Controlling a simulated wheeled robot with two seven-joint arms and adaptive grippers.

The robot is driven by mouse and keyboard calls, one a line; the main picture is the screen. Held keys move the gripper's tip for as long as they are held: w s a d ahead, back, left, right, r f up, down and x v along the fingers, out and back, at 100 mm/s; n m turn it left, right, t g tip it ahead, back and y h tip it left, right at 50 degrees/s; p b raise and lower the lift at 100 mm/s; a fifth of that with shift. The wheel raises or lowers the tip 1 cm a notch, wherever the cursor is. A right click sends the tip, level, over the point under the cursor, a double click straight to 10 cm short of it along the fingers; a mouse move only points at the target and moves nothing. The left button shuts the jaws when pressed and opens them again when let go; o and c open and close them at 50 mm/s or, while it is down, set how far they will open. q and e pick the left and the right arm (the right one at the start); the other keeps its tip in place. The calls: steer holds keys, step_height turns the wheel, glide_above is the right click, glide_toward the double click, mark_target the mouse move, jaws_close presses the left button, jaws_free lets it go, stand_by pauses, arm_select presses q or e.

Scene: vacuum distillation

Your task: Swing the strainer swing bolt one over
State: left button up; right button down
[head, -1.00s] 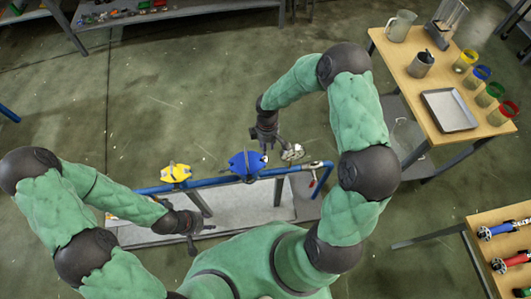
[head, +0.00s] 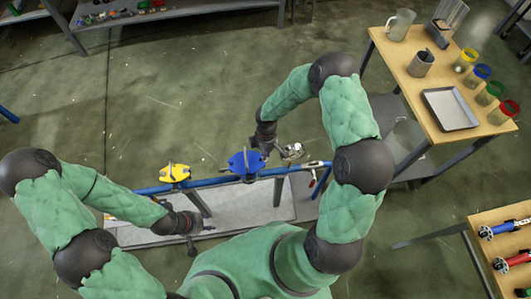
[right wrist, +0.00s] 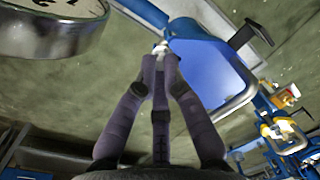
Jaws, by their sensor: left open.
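The blue strainer body (head: 246,163) sits on the blue pipe line in the head view, and its broad blue face (right wrist: 208,72) fills the upper middle of the right wrist view. My right gripper (right wrist: 162,52) has its fingertips drawn together close to the strainer's edge. A small pale metal piece (right wrist: 160,46) shows just at the tips and may be part of a swing bolt; I cannot tell whether it is between them. My left gripper (head: 192,243) is open and empty at the lower left, apart from the pipe.
A yellow fitting (head: 176,172) sits on the pipe (head: 213,182) left of the strainer. A round gauge (right wrist: 50,28) is close by in the right wrist view. A red-handled valve (head: 315,172) lies to the right. A wooden table (head: 402,55) with vessels stands at upper right.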

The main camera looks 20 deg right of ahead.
steer(key=shift+w+a+f+g+h+b, duration=0.15)
steer(key=shift+a+h+b, duration=0.35)
steer(key=shift+b, duration=0.5)
steer(key=shift+a+f+g+h+b, duration=0.15)
steer(key=shift+a+h+b, duration=0.3)
steer(key=shift+b, duration=0.55)
steer(key=shift+a+r+h+b, duration=0.15)
steer(key=shift+r+h+b, duration=0.2)
steer(key=shift+h, duration=0.1)
steer(key=c, duration=1.4)
jaws_free()
steer(key=shift+o, duration=0.2)
steer(key=shift+w, duration=0.1)
steer(key=v, duration=1.2)
steer(key=shift+f, duration=0.1)
